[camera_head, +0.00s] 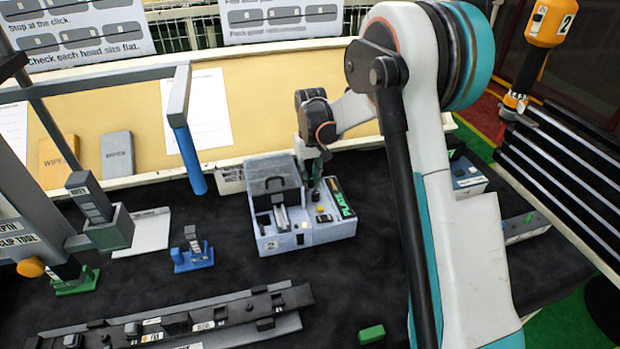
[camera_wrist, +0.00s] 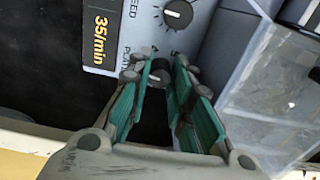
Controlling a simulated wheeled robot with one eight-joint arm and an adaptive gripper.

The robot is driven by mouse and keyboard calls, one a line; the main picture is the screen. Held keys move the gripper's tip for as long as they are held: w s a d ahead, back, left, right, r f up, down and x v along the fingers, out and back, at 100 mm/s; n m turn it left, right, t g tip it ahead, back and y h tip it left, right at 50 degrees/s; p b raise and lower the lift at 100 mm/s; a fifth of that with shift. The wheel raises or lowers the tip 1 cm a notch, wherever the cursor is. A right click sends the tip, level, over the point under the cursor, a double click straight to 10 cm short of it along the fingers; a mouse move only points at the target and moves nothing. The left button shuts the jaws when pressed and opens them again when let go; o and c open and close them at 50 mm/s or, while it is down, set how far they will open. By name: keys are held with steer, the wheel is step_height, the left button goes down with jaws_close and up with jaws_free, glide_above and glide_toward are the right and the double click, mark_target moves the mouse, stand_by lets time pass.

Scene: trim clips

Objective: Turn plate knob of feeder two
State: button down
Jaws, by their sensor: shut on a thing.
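The feeder (camera_head: 300,238) is a light grey box with a clear-lidded bin on its left and a control panel (camera_head: 325,228) on its right, standing on the dark mat. It seems to carry a small number plate that I read as 2. My gripper (camera_head: 314,184) reaches down over the panel's far end. In the wrist view my gripper (camera_wrist: 158,72) is shut on the plate knob (camera_wrist: 160,78), a small dark knob beside the lettering "PLA…". The fingers hide most of this knob. The speed knob (camera_wrist: 178,14), dark with a white pointer, is clear of the fingers.
A "35/min" label (camera_wrist: 100,38) sits beside the panel. The clear bin (camera_wrist: 285,100) stands close to the right of my fingers. Another feeder-like box (camera_head: 467,180) is partly behind my arm. Blue (camera_head: 193,256) and green (camera_head: 76,282) clip holders and a long dark rail (camera_head: 175,322) lie left and front.

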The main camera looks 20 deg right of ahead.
mark_target(310, 178)
steer(key=n, duration=0.6)
steer(key=shift+n+b, duration=0.3)
steer(key=shift+b, duration=0.05)
steer(key=n, duration=0.6)
steer(key=shift+n, duration=0.3)
steer(key=c, duration=1.4)
jaws_free()
steer(key=shift+r, duration=0.1)
step_height(310, 178, up, 12)
steer(key=shift+w+f, duration=0.1)
